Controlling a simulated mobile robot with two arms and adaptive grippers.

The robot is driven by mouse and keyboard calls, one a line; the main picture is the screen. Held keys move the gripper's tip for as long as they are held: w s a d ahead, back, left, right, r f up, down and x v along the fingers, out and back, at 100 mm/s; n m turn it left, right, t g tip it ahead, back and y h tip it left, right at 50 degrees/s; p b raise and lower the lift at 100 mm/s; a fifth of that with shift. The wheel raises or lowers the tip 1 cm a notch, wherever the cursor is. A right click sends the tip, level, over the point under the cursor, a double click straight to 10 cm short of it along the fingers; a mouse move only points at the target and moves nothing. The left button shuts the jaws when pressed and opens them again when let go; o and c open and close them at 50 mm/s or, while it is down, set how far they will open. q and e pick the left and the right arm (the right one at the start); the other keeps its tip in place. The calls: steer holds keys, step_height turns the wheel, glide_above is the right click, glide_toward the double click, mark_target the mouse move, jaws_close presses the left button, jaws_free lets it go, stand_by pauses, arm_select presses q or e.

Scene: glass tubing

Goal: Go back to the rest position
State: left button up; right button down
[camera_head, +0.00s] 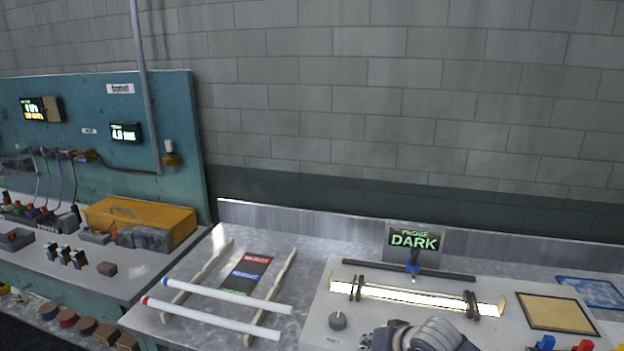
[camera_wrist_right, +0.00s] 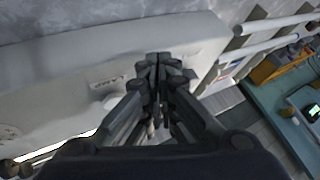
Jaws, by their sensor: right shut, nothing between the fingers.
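My right gripper (camera_wrist_right: 160,70) is in the middle of the wrist view, its dark fingers together with nothing between them. Below it in that view is the pale top of the apparatus, with a small label on it. In the head view a grey part of my right arm (camera_head: 432,335) shows at the bottom edge, in front of the glowing tube (camera_head: 410,296); the fingers cannot be made out there. My left gripper is in neither view.
A blue-ended tube (camera_head: 225,295) and a red-ended tube (camera_head: 210,318) lie across two pale rails on the metal bench. A knob (camera_head: 338,320) and a sign reading "DARK" (camera_head: 414,240) are by the glowing tube. A tan pad (camera_head: 555,313) lies at right. A teal panel (camera_head: 170,120) stands at left.

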steer(key=s+a+f+n+g, duration=0.1)
steer(key=s+a+f+n, duration=0.15)
steer(key=s, duration=0.45)
steer(key=s+a+f+n, duration=0.1)
steer(key=s+a+f, duration=0.15)
steer(key=s, duration=0.45)
steer(key=s+d+f+g+h, duration=0.1)
steer(key=s+d+f+h, duration=0.1)
steer(key=s+d, duration=0.6)
steer(key=s+d+f+g+h, duration=0.15)
steer(key=s+d, duration=0.25)
steer(key=s, duration=0.8)
step_height(320, 180, down, 28)
steer(key=s+g+b, duration=0.1)
steer(key=g+b, duration=0.1)
steer(key=b, duration=0.1)
steer(key=s+d+f+b, duration=0.2)
steer(key=s+f, duration=1.5)
steer(key=f, duration=0.2)
steer(key=shift+s+d+f+n+g, duration=0.15)
steer(key=shift+s+d+n+g, duration=0.15)
steer(key=shift+d+n+g, duration=0.1)
